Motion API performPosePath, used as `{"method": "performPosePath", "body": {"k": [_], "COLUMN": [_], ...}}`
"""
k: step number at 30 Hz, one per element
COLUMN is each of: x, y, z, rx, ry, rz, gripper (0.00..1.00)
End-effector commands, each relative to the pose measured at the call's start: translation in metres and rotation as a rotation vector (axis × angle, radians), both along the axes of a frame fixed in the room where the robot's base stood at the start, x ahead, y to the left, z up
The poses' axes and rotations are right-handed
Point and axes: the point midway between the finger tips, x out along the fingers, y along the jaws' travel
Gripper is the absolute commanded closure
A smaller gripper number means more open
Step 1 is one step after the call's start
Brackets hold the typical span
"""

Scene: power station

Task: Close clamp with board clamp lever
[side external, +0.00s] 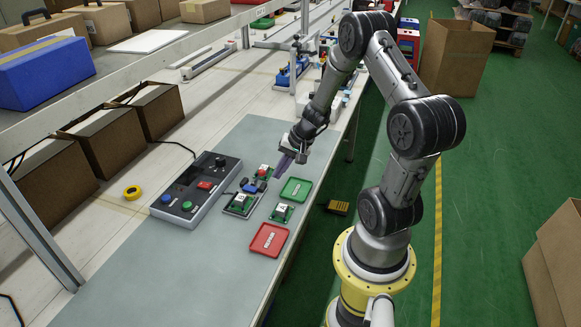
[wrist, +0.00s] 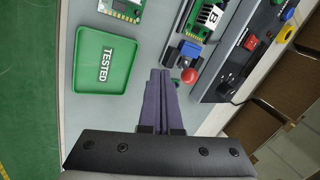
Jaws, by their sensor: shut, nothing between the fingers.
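The board clamp (wrist: 190,50) shows as a blue block beside a green circuit board marked B (wrist: 207,17) in the wrist view. Its lever ends in a red ball knob (wrist: 189,76). The clamp also shows as a small blue part (side external: 249,188) in the side view, by the board in its dark holder (side external: 240,204). My gripper (wrist: 160,72) has its purple fingers together and empty. The fingertips lie just left of the red knob in the wrist view; I cannot tell whether they touch it. In the side view my gripper (side external: 279,174) is low over the mat.
A green TESTED tray (wrist: 104,73) is left of my fingers in the wrist view. A red tray (side external: 268,240) and a loose board (side external: 282,212) lie nearby. A grey control box with buttons (side external: 197,189) stands left of the clamp. The front of the mat is clear.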

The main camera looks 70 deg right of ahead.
Motion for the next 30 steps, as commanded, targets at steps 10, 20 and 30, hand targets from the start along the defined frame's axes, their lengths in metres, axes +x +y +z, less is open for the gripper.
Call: {"method": "performPosePath", "body": {"k": [10,20,30], "x": [0.017,0.017,0.020], "y": [0.004,0.003,0.004], "z": [0.003,0.004,0.007], "rx": [0.001,0.001,0.001], "ry": [0.001,0.005,0.053], "rz": [0.000,0.001,0.002], "gripper": [1.00,1.00,1.00]}}
